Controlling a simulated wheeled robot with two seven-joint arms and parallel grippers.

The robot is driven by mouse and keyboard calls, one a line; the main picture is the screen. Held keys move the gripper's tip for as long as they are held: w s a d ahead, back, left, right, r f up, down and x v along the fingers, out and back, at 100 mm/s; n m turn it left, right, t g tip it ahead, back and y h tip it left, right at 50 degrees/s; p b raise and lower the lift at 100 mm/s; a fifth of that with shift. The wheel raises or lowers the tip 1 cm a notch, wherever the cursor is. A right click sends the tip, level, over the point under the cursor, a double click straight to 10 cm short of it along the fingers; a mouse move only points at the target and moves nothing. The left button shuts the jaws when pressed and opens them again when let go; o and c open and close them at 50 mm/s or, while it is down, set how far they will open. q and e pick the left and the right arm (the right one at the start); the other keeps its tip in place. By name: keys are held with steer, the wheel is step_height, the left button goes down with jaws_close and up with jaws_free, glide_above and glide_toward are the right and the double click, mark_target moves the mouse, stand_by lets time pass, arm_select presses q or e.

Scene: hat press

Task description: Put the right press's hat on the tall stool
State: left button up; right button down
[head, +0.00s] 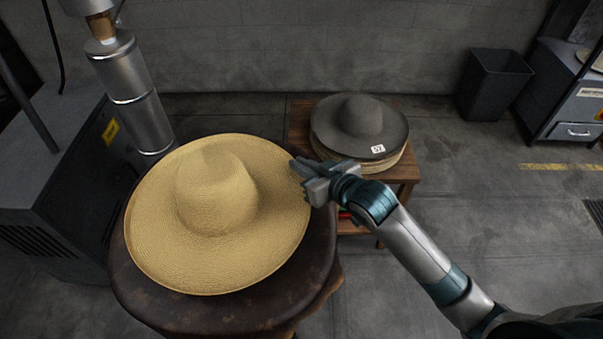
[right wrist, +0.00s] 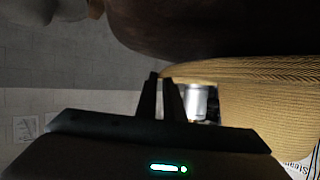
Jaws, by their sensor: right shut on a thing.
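A wide-brimmed straw hat (head: 217,205), crown up, lies level over a round dark brown stool top (head: 180,318) in the head view. Its brim covers most of the top; I cannot tell whether it rests fully on it. My right gripper (head: 300,173) is at the brim's right edge and is shut on it. In the right wrist view, the gripper (right wrist: 159,78) is at the woven brim (right wrist: 265,72), with the dark stool top (right wrist: 200,25) beside it. My left gripper is not in view.
A metal press cylinder (head: 130,95) and grey machine housing (head: 50,200) stand at the left. Behind, a small wooden table (head: 404,172) bears a grey hat (head: 358,122) on a stack of hats. A dark bin (head: 493,84) stands by the wall. Floor at the right is clear.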

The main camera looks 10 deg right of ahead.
step_height(320, 180, down, 4)
steer(key=shift+r+p, duration=0.25)
steer(key=shift+p, duration=0.4)
steer(key=shift+f, duration=0.35)
steer(key=c, duration=1.9)
jaws_free()
steer(key=shift+s, duration=0.1)
steer(key=b+v, duration=0.2)
steer(key=v, duration=0.8)
steer(key=shift+s+d, duration=0.2)
steer(key=shift+s+d+r+b, duration=0.25)
steer(key=shift+s+r+b, duration=0.1)
steer(key=shift+s+r, duration=0.25)
